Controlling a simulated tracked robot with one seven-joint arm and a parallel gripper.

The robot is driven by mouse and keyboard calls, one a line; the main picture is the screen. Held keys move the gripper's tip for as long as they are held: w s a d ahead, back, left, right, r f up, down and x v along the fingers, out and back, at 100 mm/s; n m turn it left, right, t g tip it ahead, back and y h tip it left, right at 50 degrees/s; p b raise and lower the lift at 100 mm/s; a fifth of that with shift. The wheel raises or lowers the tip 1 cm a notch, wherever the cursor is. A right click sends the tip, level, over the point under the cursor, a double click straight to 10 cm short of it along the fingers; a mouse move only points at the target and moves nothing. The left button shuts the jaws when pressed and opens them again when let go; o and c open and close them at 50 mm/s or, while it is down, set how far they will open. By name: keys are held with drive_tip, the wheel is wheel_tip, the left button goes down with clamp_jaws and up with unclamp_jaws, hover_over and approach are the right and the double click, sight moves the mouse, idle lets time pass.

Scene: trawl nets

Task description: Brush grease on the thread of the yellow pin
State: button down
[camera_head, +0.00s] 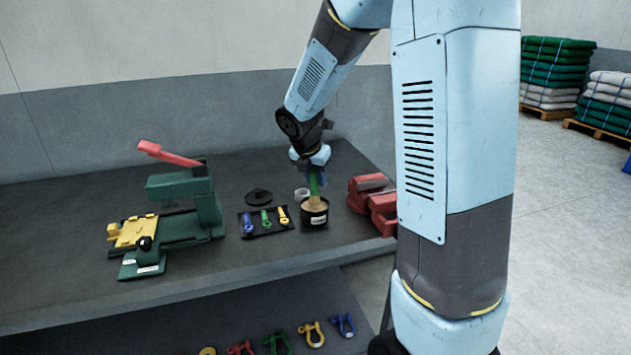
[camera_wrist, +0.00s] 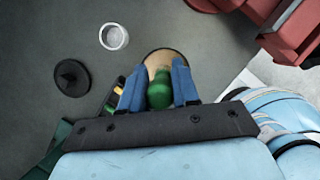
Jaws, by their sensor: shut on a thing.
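My gripper (camera_head: 313,183) is shut on the green handle of a brush (camera_wrist: 159,93), between blue fingers in the wrist view. The brush (camera_head: 314,187) points down at the black grease tin (camera_head: 314,219), which has a white label and tan contents. Its lower end is at the tin's mouth; I cannot tell how deep it reaches. The yellow pin (camera_head: 283,215) lies in a dark tray (camera_head: 270,235) just left of the tin, beside a green pin (camera_head: 265,219) and a blue pin (camera_head: 248,224). Their thread detail is too small to tell.
A black lid (camera_head: 258,196) and a small white ring-like cup (camera_wrist: 114,37) lie behind the tray and tin. A red vise (camera_head: 372,200) stands right of the tin. A green machine with a red handle (camera_head: 185,200) stands left. Coloured shackles (camera_head: 311,334) are on the lower shelf.

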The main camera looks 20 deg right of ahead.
drive_tip(key=shift+r, duration=2.75)
